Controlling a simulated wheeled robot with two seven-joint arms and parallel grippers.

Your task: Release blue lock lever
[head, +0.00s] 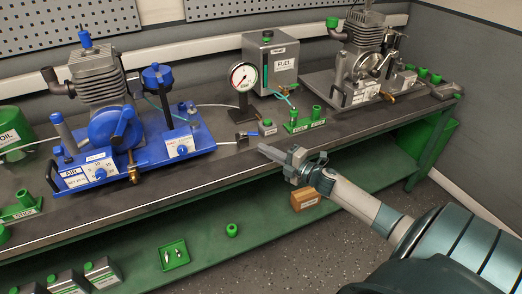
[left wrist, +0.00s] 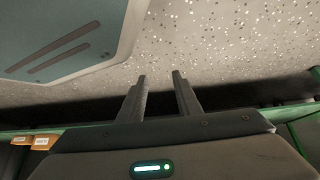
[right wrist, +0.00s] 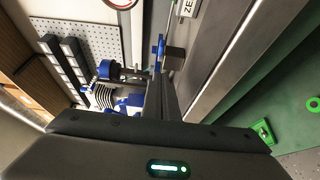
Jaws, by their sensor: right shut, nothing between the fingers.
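In the right wrist view a flat blue lever (right wrist: 159,48) stands beside a grey block, just beyond the fingertips. My right gripper (head: 264,150) is shut and empty, pointing left in front of the bench edge; its fingers (right wrist: 158,88) appear apart from the lever. My left gripper (left wrist: 160,78) is open and empty above the speckled floor; it is not in the head view.
A pressure gauge (head: 243,76), a fuel box (head: 270,62) and a green holder (head: 304,124) stand behind my right gripper. A second engine (head: 362,55) is at the right. The lower green shelf (head: 130,240) holds a small green tray (head: 174,255) and a wooden block (head: 306,199).

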